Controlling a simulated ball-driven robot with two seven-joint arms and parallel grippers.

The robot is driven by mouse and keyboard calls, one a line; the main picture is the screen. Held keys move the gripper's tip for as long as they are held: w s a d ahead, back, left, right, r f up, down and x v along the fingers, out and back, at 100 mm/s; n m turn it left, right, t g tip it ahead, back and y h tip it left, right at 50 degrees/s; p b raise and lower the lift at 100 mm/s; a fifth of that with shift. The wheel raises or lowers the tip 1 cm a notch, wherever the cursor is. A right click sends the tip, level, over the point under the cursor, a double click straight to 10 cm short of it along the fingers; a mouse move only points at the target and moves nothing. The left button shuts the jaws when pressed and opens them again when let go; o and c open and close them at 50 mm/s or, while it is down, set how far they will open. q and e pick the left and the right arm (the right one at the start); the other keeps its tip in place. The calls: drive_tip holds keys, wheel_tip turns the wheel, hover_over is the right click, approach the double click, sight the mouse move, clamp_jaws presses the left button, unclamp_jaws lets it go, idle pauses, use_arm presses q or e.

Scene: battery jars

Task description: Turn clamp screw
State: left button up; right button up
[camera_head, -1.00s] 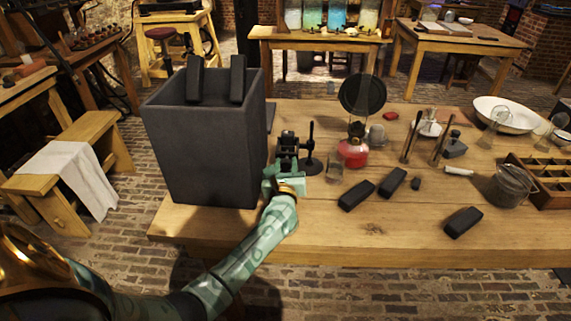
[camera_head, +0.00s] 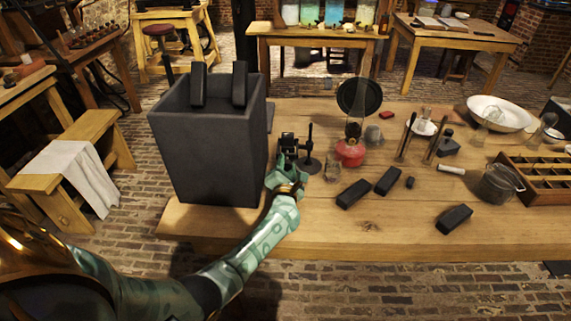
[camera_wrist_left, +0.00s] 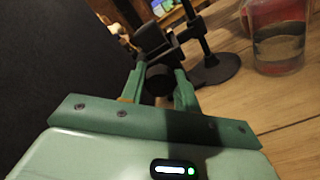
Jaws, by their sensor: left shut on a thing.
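A small black clamp (camera_head: 288,142) stands on the table close to the right side of a large dark grey jar (camera_head: 208,150). Beside it is a black upright rod on a round base (camera_head: 309,166). My left gripper (camera_head: 284,168) reaches the near side of the clamp. In the left wrist view, its two green fingers (camera_wrist_left: 160,88) are shut on a dark round screw head (camera_wrist_left: 158,78). The clamp body (camera_wrist_left: 160,42) shows just beyond the fingers. The screw's shaft is hidden. My right gripper is not in view.
A glass beaker (camera_head: 332,172) and a red lamp (camera_head: 350,153) stand right of the clamp. Black blocks (camera_head: 353,194) lie farther right. The jar wall is close on the left. The table front (camera_head: 330,235) is clear.

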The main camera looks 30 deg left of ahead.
use_arm(q)
drive_tip(key=m+p, duration=0.1)
drive_tip(key=m, duration=0.3)
drive_tip(key=shift+r+m, duration=0.1)
drive_tip(key=shift+m, duration=0.3)
drive_tip(key=m+p, duration=0.1)
drive_tip(key=m, duration=0.2)
drive_tip(key=shift+m, duration=0.3)
drive_tip(key=m+p, duration=0.1)
drive_tip(key=m, duration=0.3)
drive_tip(key=shift+m+p, duration=0.55)
drive_tip(key=shift+m, duration=1.65)
drive_tip(key=o, duration=1)
